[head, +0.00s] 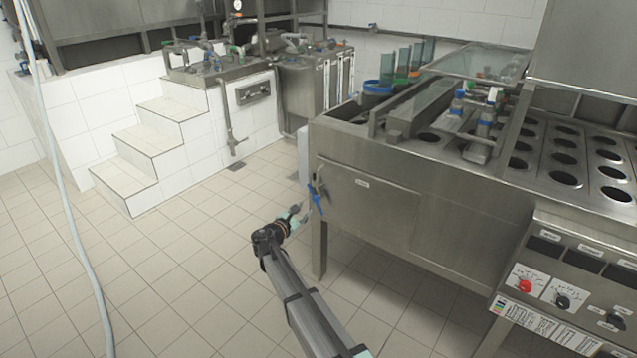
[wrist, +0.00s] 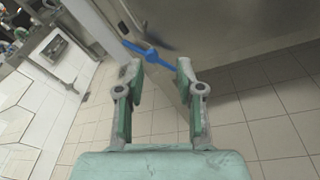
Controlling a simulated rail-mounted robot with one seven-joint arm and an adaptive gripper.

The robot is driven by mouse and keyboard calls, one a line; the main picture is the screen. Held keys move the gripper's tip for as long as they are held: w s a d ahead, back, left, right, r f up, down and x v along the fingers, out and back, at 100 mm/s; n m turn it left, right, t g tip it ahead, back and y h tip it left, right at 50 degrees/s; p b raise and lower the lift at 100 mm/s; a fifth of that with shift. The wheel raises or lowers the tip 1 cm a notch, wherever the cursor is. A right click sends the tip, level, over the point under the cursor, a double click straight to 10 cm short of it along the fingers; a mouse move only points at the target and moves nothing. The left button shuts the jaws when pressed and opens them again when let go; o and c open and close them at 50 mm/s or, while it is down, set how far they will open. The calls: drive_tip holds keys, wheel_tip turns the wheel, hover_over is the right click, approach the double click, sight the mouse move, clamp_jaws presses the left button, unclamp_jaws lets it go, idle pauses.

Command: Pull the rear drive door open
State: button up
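The machine's steel side has a labelled door panel (head: 370,205), which looks closed and flush in the head view. A blue handle (head: 315,197) sits at the panel's left edge. My gripper (head: 301,212) is just left of and slightly below this handle. In the wrist view my gripper (wrist: 157,72) has its fingers apart with nothing held between them. The blue handle (wrist: 150,54) shows just beyond the fingertips, roughly in line with the gap. The steel panel (wrist: 225,35) fills the upper right there. I cannot tell whether any finger touches the handle.
The tiled floor (head: 195,265) left of the machine is clear. A machine leg (head: 319,245) stands below the handle. White steps (head: 150,150) stand at the back left. A pale hose (head: 75,220) hangs at the far left. A control box (head: 565,290) is at the right.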

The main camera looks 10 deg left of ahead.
sight(319, 178)
drive_tip(key=w+d+n, duration=0.1)
drive_tip(key=w+n, duration=0.1)
drive_tip(key=w, duration=0.4)
drive_tip(key=w+d+r+n+t+p, duration=0.1)
drive_tip(key=w+n, duration=0.1)
drive_tip(key=w, duration=0.4)
drive_tip(key=w+d+r+n+t+y, duration=0.1)
drive_tip(key=w, duration=0.5)
drive_tip(key=shift+w+d+r+n, duration=0.1)
drive_tip(key=shift+w+r+n, duration=0.15)
drive_tip(key=shift+n, duration=0.15)
drive_tip(key=shift+c, duration=0.4)
clamp_jaws()
drive_tip(key=shift+s, duration=0.1)
